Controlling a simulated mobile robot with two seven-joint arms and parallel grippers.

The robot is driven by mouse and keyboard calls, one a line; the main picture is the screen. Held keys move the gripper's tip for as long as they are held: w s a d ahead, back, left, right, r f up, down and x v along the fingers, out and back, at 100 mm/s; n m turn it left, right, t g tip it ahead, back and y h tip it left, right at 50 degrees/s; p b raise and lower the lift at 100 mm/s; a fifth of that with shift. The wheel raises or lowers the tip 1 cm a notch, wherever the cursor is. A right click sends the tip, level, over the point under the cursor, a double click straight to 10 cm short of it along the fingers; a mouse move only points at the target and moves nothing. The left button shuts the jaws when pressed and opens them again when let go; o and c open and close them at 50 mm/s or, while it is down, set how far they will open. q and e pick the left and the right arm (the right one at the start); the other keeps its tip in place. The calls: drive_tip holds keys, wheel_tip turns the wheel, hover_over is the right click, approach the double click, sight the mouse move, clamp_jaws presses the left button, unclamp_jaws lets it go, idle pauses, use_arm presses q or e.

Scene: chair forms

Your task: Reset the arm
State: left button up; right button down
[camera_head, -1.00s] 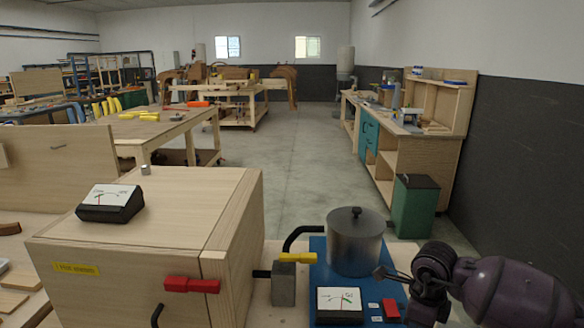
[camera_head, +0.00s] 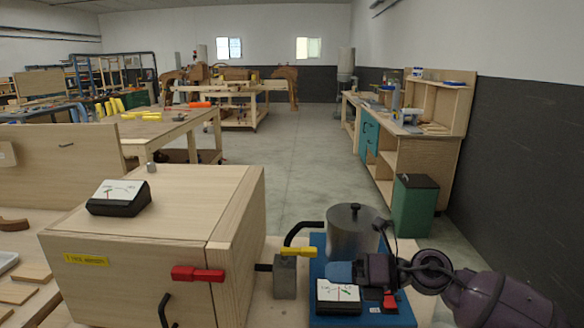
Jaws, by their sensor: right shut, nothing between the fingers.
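My right gripper (camera_head: 342,271) is shut and empty. It points left, low over the blue base plate (camera_head: 320,245) and in front of the metal pot (camera_head: 352,228), whose lower part it partly hides. I cannot tell whether it touches the pot. My purple right arm comes in from the lower right corner. My left gripper and left arm are not in view.
A white gauge (camera_head: 338,292) and a red switch (camera_head: 390,300) lie just below the gripper. A yellow-handled valve (camera_head: 298,251) and a large wooden box (camera_head: 160,235) with a red handle (camera_head: 198,274) stand left. A green bin (camera_head: 413,207) stands behind.

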drive_tip(key=d+f+m+t+h, duration=0.45)
drive_tip(key=m+t, duration=0.25)
drive_tip(key=m, duration=0.7)
drive_tip(key=d+f+m+t+h, duration=0.45)
drive_tip(key=d+m+t, duration=0.2)
drive_tip(key=m, duration=0.85)
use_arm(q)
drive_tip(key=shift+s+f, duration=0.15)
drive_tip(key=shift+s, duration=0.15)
use_arm(e)
drive_tip(key=s+d+f+m+g+h, duration=0.2)
drive_tip(key=s+d+f+m+h, duration=0.1)
drive_tip(key=s+f, duration=0.7)
drive_tip(key=s+d+f+m+g+h, duration=0.3)
drive_tip(key=s+d+f+m, duration=0.2)
drive_tip(key=s+f+m, duration=0.3)
drive_tip(key=s+f, duration=0.3)
drive_tip(key=s, duration=0.2)
drive_tip(key=shift+s+g+h, duration=0.3)
drive_tip(key=shift+s+g, duration=0.05)
drive_tip(key=shift+f, duration=0.1)
